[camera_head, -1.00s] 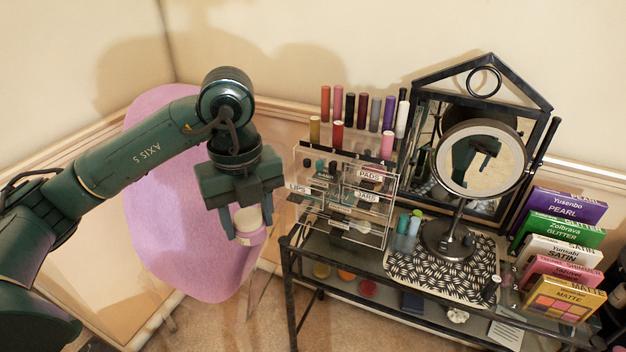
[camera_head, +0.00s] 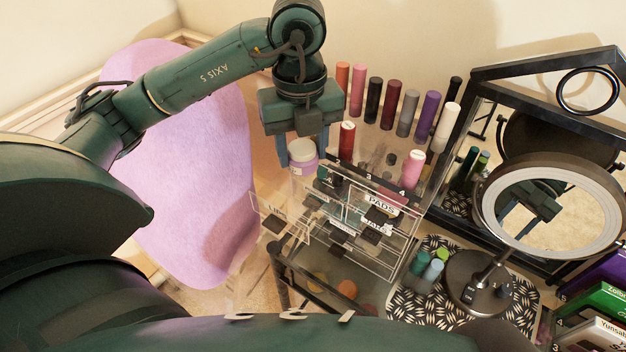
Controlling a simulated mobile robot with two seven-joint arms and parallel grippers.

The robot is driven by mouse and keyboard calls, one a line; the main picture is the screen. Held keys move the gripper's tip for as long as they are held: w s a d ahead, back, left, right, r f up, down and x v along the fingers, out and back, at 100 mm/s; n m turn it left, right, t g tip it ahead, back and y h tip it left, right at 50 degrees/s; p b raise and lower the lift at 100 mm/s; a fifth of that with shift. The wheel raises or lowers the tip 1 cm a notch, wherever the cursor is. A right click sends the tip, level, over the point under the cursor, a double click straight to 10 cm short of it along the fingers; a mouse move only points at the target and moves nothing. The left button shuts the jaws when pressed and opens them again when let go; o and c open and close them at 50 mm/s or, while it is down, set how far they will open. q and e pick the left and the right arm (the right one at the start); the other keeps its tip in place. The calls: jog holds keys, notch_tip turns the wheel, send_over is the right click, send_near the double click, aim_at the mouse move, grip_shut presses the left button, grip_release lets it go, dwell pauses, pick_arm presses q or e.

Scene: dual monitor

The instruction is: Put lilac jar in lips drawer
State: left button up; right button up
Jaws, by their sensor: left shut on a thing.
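My left gripper (camera_head: 303,150) is shut on a lilac jar (camera_head: 302,160) with a pale lid. It holds the jar upright, by the upper left back corner of the clear acrylic organizer. The lips drawer (camera_head: 268,213), with its "LIPS" label, sticks out to the left of the organizer (camera_head: 385,245) and looks pulled open. The jar appears above and behind this drawer in the picture; its exact height over the organizer I cannot tell. My right gripper does not show.
Several lipstick tubes (camera_head: 392,104) stand behind and on top of the organizer. A round mirror (camera_head: 600,240) and a black-framed mirror (camera_head: 480,75) stand to the right. Small bottles (camera_head: 432,272) stand on a patterned mat (camera_head: 405,307). A pink chair (camera_head: 190,170) is at left.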

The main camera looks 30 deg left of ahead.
aim_at(301, 169)
pick_arm(q)
jog(key=f, duration=0.4)
jog(key=shift+s+f, duration=0.15)
jog(key=shift+s, duration=0.15)
notch_tip(301, 169, down, 4)
jog(key=shift+r+p, duration=0.15)
jog(key=shift+p, duration=0.25)
jog(key=shift+w+f, duration=0.1)
jog(key=shift+f, duration=0.2)
jog(key=shift+f, duration=0.1)
jog(key=o, duration=0.5)
jog(key=shift+o, duration=1)
